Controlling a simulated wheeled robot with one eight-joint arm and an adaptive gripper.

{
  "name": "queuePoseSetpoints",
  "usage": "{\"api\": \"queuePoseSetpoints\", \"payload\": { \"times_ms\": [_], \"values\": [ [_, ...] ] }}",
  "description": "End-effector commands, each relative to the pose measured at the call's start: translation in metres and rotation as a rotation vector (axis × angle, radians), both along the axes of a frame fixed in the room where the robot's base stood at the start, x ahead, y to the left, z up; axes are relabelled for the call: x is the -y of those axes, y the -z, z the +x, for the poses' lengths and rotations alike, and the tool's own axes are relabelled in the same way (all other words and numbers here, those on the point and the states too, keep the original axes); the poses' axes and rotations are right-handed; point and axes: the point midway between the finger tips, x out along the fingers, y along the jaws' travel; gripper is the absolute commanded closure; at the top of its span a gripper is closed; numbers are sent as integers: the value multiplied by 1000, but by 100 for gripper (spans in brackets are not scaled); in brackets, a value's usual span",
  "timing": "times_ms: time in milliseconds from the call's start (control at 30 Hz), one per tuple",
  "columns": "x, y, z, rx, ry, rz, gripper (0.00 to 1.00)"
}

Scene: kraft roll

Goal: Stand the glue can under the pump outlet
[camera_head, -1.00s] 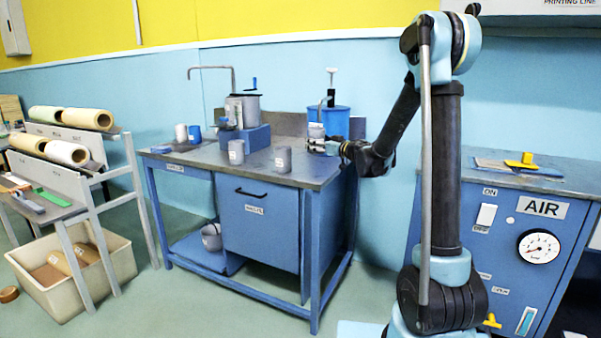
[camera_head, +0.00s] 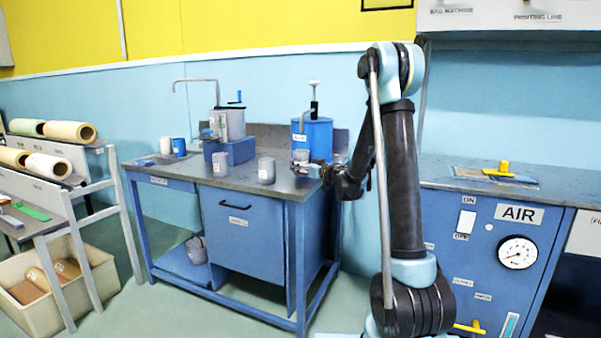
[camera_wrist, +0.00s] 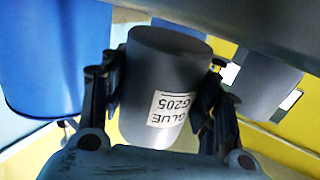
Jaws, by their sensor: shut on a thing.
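The grey glue can (camera_wrist: 165,85), labelled GLUE G205, is between the two fingers of my gripper (camera_wrist: 160,92), which is shut on it. In the head view the can (camera_head: 301,155) is in front of the blue drum (camera_head: 319,138), at the right end of the bench, with my gripper (camera_head: 308,167) at it. The pump on the drum has a grey outlet pipe (camera_head: 302,120) bending down over the can. I cannot tell whether the can is exactly under the outlet or touching the bench. The drum also fills the wrist view's left side (camera_wrist: 45,55).
A grey pot (camera_head: 228,124) stands on a blue block behind. The AIR cabinet (camera_head: 480,250) is on the right.

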Motion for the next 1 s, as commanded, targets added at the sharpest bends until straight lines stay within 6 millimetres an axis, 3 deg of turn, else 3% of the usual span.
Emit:
{"api": "queuePoseSetpoints", "payload": {
  "times_ms": [200,567,600,700,1000],
  "values": [
    [0,19,0,0,0,0,69],
    [0,22,0,0,0,0,69],
    [0,22,0,0,0,0,42],
    [0,22,0,0,0,0,24],
    [0,22,0,0,0,0,24]
  ]
}}
